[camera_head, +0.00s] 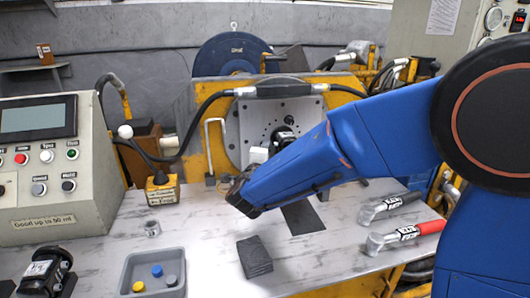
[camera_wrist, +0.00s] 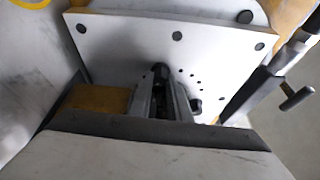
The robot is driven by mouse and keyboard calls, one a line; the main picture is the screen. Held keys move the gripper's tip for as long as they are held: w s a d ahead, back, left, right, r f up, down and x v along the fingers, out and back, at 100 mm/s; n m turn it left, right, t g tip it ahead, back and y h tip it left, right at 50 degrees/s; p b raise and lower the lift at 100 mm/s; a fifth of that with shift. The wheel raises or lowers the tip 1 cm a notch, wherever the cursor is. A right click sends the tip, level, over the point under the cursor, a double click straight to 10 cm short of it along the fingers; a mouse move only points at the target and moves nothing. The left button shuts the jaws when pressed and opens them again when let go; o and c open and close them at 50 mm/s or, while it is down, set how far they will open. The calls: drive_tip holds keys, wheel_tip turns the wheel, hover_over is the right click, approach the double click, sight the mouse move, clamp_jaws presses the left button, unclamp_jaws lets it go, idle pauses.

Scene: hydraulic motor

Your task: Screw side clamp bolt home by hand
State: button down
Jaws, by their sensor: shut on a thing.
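In the wrist view, my gripper (camera_wrist: 168,92) reaches toward the pale mounting plate (camera_wrist: 115,45). Its jaws are closed around a dark part, which I take to be the side clamp bolt (camera_wrist: 160,71), close to the plate. How far the bolt is screwed in is hidden.
A grey tray (camera_head: 128,272) holds small coloured caps. A black block (camera_head: 254,257), a metal ring (camera_head: 152,228) and two wrenches, one black-handled (camera_head: 390,205) and one red-handled (camera_head: 405,236), lie on the bench. A control box (camera_head: 50,180) stands left. A black hose (camera_head: 195,118) arches across the frame.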

drive_tip(key=m+g, duration=0.1)
drive_tip(key=m, duration=0.1)
drive_tip(key=m+g, duration=0.1)
drive_tip(key=m, duration=0.1)
drive_tip(key=shift+r+y, duration=0.15)
drive_tip(key=shift+y, duration=0.15)
idle(0.5)
drive_tip(key=c, duration=1.6)
unclamp_jaws()
drive_tip(key=shift+c, duration=0.2)
drive_tip(key=v, duration=1.7)
drive_tip(key=shift+s, duration=0.15)
drive_tip(key=shift+d, duration=0.15)
